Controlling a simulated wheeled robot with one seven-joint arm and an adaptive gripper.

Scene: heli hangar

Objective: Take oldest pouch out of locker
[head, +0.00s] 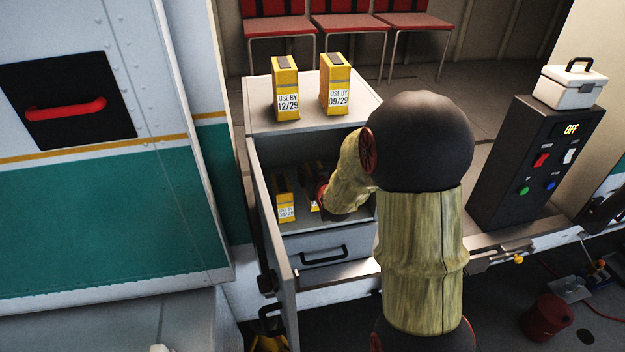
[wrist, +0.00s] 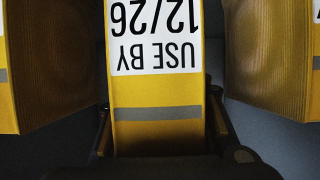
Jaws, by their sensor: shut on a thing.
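The open locker (head: 360,143) holds yellow pouches on its inner shelf. My gripper (wrist: 162,132) is inside it, with a finger on each side of a yellow pouch (wrist: 155,92) labelled USE BY 12/26, which reads upside down in the wrist view. The gripper is shut on this pouch. Another pouch stands on each side of it, on the left (wrist: 50,65) and on the right (wrist: 270,60), their dates not visible there. In the head view, a pouch (head: 284,193) stands left of my gripper with a small label. My arm hides much of the shelf's right side.
Two pouches stand on the locker's top, labelled 12/29 (head: 286,88) and 09/29 (head: 335,85). The locker door (head: 272,235) is swung open at the left. A drawer (head: 322,250) lies below the shelf. A black control box (head: 530,165) with a white case (head: 568,88) stands right.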

